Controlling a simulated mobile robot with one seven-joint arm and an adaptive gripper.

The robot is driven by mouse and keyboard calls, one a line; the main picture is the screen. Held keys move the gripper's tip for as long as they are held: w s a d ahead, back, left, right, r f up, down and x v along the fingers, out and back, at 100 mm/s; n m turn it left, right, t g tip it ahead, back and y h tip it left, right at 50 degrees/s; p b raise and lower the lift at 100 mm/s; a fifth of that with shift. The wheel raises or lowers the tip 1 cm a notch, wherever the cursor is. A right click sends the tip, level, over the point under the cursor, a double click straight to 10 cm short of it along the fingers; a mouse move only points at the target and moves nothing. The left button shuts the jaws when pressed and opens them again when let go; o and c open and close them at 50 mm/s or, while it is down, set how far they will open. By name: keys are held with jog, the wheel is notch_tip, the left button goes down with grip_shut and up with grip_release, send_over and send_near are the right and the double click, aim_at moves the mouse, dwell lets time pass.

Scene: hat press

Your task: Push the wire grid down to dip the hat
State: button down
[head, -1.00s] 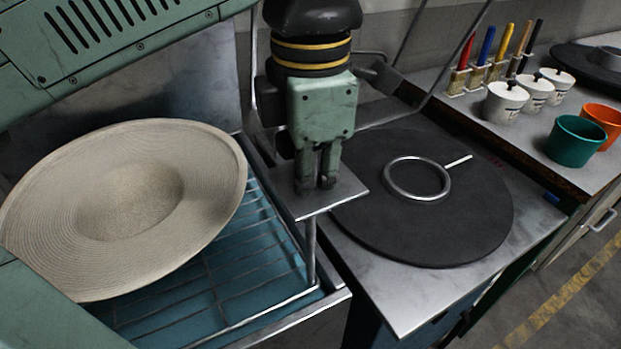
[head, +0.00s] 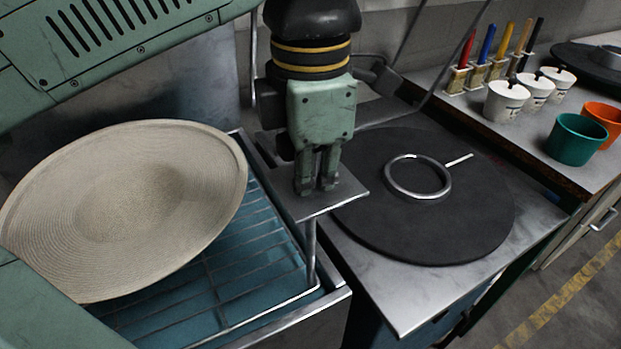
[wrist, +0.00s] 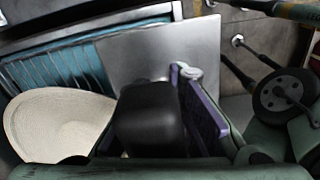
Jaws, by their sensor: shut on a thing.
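The pale straw hat (head: 110,210), with a wide brim, lies tilted over the wire grid (head: 218,285) at the left of the head view. Part of it also shows in the wrist view (wrist: 58,125). The grid's thin bars lie over blue liquid in a metal tank. A flat metal plate (head: 345,195) stands on a rod at the grid's right side. My gripper (head: 317,187) points down at this plate with its fingers close together, shut on the grid's handle part. The fingertips hide the exact contact. The plate also shows in the wrist view (wrist: 150,55).
The tank's metal rim (head: 335,300) runs along the right of the grid. A black disc (head: 430,225) with a metal ring (head: 418,193) lies on the bench beside it. Lidded white pots, brushes, a green cup (head: 576,140) and an orange cup stand farther right. Green machine panels border the left.

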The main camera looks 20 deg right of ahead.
notch_tip(320, 180, down, 22)
jog(key=b, duration=1.4)
jog(key=shift+s+r+b, duration=0.1)
jog(key=shift+r+b, duration=0.05)
jog(key=shift+b, duration=0.25)
jog(key=c, duration=1.8)
grip_release()
jog(key=shift+o, duration=0.7)
jog(key=shift+r+p, duration=0.5)
jog(key=shift+r, duration=0.05)
notch_tip(320, 180, up, 22)
jog(key=f+p, duration=0.1)
jog(key=p, duration=1.4)
notch_tip(320, 180, up, 9)
send_over(311, 282)
jog(key=shift+w+d+r+p, duration=0.1)
jog(key=shift+w+p, duration=0.2)
jog(key=shift+w, duration=0.05)
